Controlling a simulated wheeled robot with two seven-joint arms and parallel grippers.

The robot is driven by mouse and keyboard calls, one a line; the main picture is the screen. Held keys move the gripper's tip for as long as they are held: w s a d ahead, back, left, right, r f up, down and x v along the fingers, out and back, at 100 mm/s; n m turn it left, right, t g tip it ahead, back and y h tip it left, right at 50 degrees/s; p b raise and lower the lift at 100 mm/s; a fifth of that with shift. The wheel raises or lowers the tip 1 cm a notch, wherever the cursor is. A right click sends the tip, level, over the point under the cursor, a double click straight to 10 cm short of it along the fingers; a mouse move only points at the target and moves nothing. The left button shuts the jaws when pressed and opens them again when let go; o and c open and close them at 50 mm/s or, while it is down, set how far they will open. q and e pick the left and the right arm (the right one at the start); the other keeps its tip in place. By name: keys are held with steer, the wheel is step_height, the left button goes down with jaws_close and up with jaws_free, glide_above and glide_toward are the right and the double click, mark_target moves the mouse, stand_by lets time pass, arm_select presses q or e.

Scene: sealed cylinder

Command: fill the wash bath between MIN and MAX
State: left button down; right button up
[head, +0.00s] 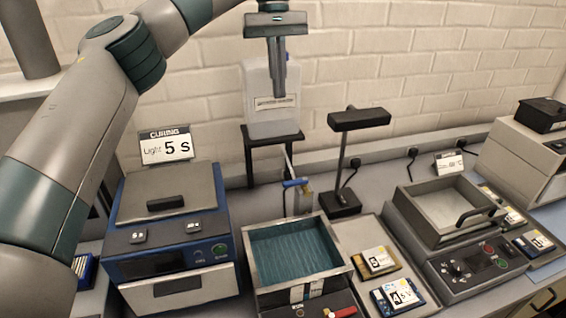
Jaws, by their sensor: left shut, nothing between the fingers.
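The wash bath (341,262) is an open metal tank at the lower middle, with a streaked blue-green surface inside that looks like liquid. A small label on its front is too small to read, so I cannot tell the level against MIN and MAX. A translucent white canister (258,85) stands on a black stand behind the bath. A tap with a blue handle (295,183) sits below it, above the bath's back edge. My left gripper (285,97) is shut and empty, pointing down in front of the canister, well above the tap. My right gripper is out of view.
A blue curing unit (172,243) with a "Light 5 S" sign stands left of the bath. A black lamp stand (343,202) rises behind right. A red lever (345,312) shows at the bath's front.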

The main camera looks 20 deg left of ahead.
arm_select(q)
steer(key=shift+s, duration=0.1)
steer(key=shift+f, duration=0.15)
steer(key=p, duration=0.6)
glide_toward(296, 183)
step_height(296, 183, down, 7)
steer(key=a, duration=0.2)
steer(key=shift+f, duration=0.25)
steer(key=shift+b, duration=0.3)
steer(key=shift+s+n+b, duration=0.1)
steer(key=shift+n+b, duration=0.2)
steer(key=shift+b, duration=0.1)
